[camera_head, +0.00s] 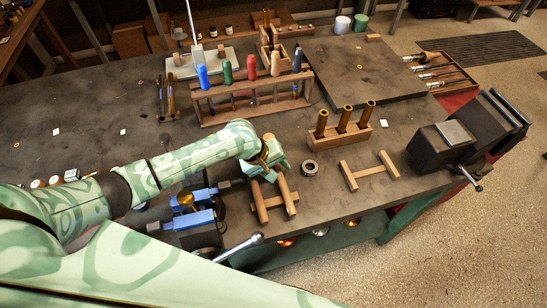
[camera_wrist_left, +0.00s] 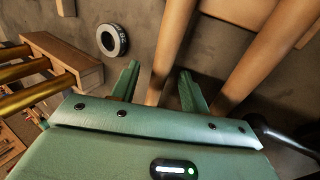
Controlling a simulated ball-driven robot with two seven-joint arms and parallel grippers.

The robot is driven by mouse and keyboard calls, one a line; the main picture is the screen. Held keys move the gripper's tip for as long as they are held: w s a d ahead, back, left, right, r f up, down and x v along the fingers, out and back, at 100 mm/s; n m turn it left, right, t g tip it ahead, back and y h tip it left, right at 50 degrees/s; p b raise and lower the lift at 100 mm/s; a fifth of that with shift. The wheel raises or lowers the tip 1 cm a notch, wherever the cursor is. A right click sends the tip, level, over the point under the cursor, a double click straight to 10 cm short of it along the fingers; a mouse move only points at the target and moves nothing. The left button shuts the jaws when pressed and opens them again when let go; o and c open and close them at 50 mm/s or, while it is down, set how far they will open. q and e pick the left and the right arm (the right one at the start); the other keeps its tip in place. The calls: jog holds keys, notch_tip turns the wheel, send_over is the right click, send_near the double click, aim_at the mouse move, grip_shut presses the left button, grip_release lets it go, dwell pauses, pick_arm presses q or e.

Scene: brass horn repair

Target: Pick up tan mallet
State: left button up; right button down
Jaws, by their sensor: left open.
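My left gripper (camera_head: 272,162) is low over the bench, at the far end of a pair of tan wooden bars (camera_head: 285,196) joined by a crosspiece. In the left wrist view my left gripper (camera_wrist_left: 158,72) is open and empty. One tan bar (camera_wrist_left: 180,45) runs through the view between its two fingers; a second tan bar (camera_wrist_left: 262,55) lies just right of them. Whether either bar is the tan mallet's handle, I cannot tell. A tan-topped upright tool (camera_head: 275,63) stands in the wooden rack behind. My right gripper is not in view.
A dark ring (camera_head: 309,168) lies right of the gripper, with an H-shaped wooden stand (camera_head: 368,172) beyond. A wooden block with brass tubes (camera_head: 344,134) stands behind them. Blue clamps (camera_head: 197,197) are left of the bars. A vise (camera_head: 452,142) is at right.

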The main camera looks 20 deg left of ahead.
pick_arm(q)
jog(key=shift+r, duration=0.1)
grip_shut()
